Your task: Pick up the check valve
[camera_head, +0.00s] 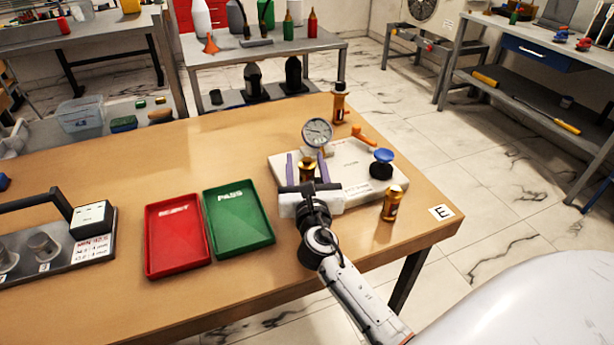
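A brass check valve (307,170) stands at the front left of the pale gauge rig (352,190), below the round gauge (317,132). My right gripper (307,164) reaches in from the bottom, its two purple fingers apart, one on each side of this valve. Gaps seem to show between the fingers and the brass, so it looks open; the gripper body hides the valve's lower part. A similar brass piece (392,203) stands at the rig's right front corner, and another (340,104) stands behind the rig. My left gripper is out of view.
A red tray (174,268) and a green PASS tray (240,243), both empty, lie left of my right gripper. The rig has a blue knob (383,156) and an orange lever (364,137). A dark fixture (68,262) sits at far left. The table's right edge is near.

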